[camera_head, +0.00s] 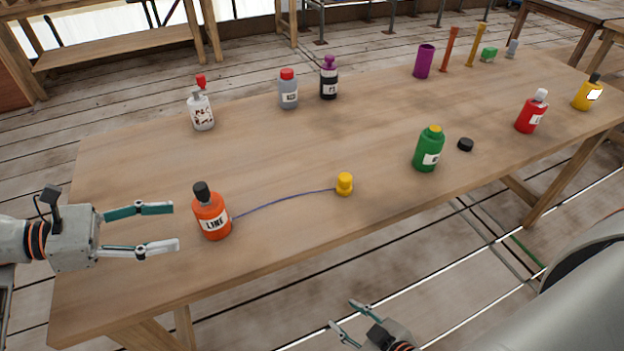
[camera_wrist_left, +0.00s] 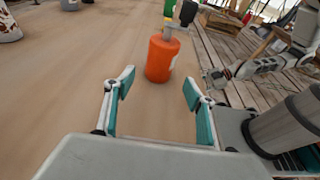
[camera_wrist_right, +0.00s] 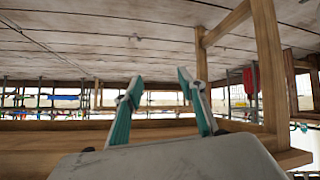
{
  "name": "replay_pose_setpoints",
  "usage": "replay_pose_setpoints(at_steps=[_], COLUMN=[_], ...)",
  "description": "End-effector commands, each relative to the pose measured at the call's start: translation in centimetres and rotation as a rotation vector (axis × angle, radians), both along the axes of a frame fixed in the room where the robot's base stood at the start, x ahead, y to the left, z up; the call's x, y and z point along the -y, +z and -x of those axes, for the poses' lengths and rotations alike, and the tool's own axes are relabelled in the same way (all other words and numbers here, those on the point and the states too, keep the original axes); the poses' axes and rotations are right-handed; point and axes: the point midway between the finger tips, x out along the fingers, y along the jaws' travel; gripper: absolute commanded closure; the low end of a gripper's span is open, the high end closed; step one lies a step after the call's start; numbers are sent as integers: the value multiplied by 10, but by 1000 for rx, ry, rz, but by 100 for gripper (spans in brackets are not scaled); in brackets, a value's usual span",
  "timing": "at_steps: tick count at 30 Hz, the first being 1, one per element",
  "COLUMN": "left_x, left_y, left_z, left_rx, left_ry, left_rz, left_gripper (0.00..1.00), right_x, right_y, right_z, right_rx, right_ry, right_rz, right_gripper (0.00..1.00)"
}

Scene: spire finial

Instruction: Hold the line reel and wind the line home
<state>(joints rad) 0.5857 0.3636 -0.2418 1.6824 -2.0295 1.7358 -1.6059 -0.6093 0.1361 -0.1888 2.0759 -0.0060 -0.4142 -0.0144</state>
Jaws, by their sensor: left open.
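The line reel is an orange bottle-shaped body (camera_head: 212,217) with a dark knob on top and a "LINE" label, upright near the left front of the table. A thin blue line (camera_head: 280,201) runs along the table from it to a small yellow piece (camera_head: 344,184) on the right. My left gripper (camera_head: 176,227) is open and empty, just left of the reel, its fingers pointing at it. In the left wrist view the reel (camera_wrist_left: 160,60) stands ahead, beyond the fingertips. My right gripper (camera_head: 342,318) is open and empty, below the table's front edge; its wrist view shows nothing between the fingers.
A green bottle (camera_head: 428,150) and a black cap (camera_head: 465,144) stand right of the yellow piece. A white bottle (camera_head: 201,110), grey bottle (camera_head: 288,92) and dark bottle (camera_head: 329,80) line the back. A red bottle (camera_head: 530,114) is at right. The table's middle is clear.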

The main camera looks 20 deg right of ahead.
Motion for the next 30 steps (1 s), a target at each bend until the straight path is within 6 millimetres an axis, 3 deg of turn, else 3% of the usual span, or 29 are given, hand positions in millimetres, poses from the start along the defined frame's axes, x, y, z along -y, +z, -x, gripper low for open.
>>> replay_pose_setpoints(at_steps=[16,30], left_x=[67,82], left_y=[-22,-25], left_z=[0,0], left_rx=[-1,0], left_ry=[-1,1], left_rz=[0,1], left_gripper=[45,45], right_x=[1,1], right_y=[-8,0], right_z=[6,-1], right_rx=[-15,4], right_ry=[3,9], right_rz=[5,5], right_gripper=[60,60])
